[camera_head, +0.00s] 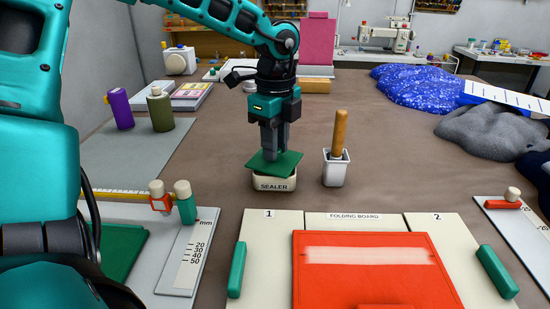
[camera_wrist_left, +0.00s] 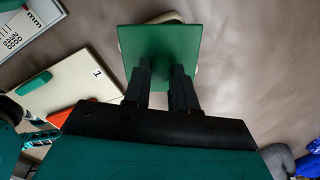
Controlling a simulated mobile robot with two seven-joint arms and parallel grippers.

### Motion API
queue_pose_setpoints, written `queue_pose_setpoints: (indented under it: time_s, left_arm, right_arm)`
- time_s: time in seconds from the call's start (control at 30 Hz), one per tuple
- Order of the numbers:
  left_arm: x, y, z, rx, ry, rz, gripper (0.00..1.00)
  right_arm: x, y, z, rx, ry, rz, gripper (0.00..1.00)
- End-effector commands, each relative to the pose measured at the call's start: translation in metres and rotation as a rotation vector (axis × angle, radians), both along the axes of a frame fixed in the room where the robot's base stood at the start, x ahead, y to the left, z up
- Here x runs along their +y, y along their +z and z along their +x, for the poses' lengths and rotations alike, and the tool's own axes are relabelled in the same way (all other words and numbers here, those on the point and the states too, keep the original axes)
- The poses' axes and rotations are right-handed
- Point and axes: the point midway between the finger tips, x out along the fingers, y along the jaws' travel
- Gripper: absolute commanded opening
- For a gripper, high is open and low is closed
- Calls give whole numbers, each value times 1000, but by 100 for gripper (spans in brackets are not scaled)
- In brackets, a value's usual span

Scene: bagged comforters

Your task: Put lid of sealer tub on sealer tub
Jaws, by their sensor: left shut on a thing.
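The sealer tub (camera_head: 274,184) is a cream tub marked SEALER, standing on the brown table behind the folding board. Its green square lid (camera_head: 275,163) is over the tub's top, tilted and turned relative to it. My left gripper (camera_head: 273,150) points down and is shut on the lid's knob. In the left wrist view the lid (camera_wrist_left: 158,50) hides most of the tub, with a cream edge (camera_wrist_left: 163,17) showing past it. The left fingers (camera_wrist_left: 162,80) are on either side of the green knob there. I cannot tell whether the lid touches the rim all round. My right gripper is not in view.
A white pot (camera_head: 336,168) with a wooden-handled brush stands right of the tub. The folding board (camera_head: 355,222) with a red bag (camera_head: 370,275) lies in front. Purple (camera_head: 119,108) and olive (camera_head: 160,108) bottles stand left; blue (camera_head: 415,88) and grey (camera_head: 490,132) bundles lie right.

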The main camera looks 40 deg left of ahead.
Motion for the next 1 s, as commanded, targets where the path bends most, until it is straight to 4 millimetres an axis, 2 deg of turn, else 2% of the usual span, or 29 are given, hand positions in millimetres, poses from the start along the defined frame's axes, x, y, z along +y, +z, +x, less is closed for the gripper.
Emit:
queue_pose_setpoints:
  time_s: [0.27, 0.47, 0.8, 1.0]
  left_arm:
    - [0, 7, 1, -2, 1, 0, 0]
    - [0, 32, 1, -5, 0, 2, 0]
    - [0, 118, 1, -6, 1, 3, 0]
    - [0, 163, 1, -3, 0, 2, 0]
  right_arm:
    - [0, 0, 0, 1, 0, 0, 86]
    - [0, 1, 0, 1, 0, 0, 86]
    - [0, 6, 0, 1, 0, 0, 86]
    - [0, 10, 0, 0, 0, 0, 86]
